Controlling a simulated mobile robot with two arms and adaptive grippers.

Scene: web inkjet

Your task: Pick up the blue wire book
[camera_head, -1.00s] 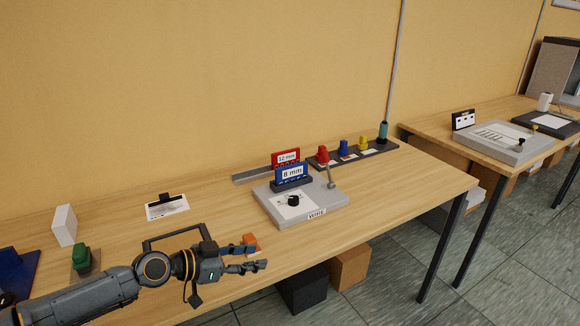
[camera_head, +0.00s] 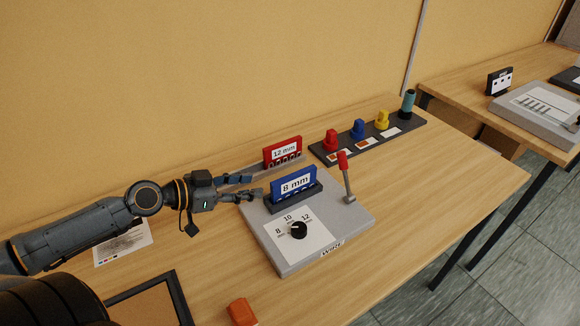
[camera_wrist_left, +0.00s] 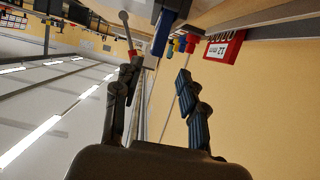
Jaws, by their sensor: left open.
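The blue wire book (camera_head: 294,184), labelled "8 mm", stands upright in a dark holder on the grey WIRE machine (camera_head: 345,228). In the left wrist view a blue upright piece (camera_wrist_left: 163,34), seen nearly edge-on, appears to be this book, beyond the fingertips. My left gripper (camera_head: 253,187) is open and empty, just left of the book. Its two fingers also show spread apart in the left wrist view (camera_wrist_left: 160,72). A clear touch between fingers and book cannot be seen. My right gripper is not in view.
A red "12 mm" book (camera_head: 282,152) stands behind the blue one. A lever (camera_head: 346,178) rises on the machine's right. A dark rack (camera_head: 369,144) holds red, blue and yellow pieces. An orange block (camera_head: 241,312) lies near the front. Table right of the machine is clear.

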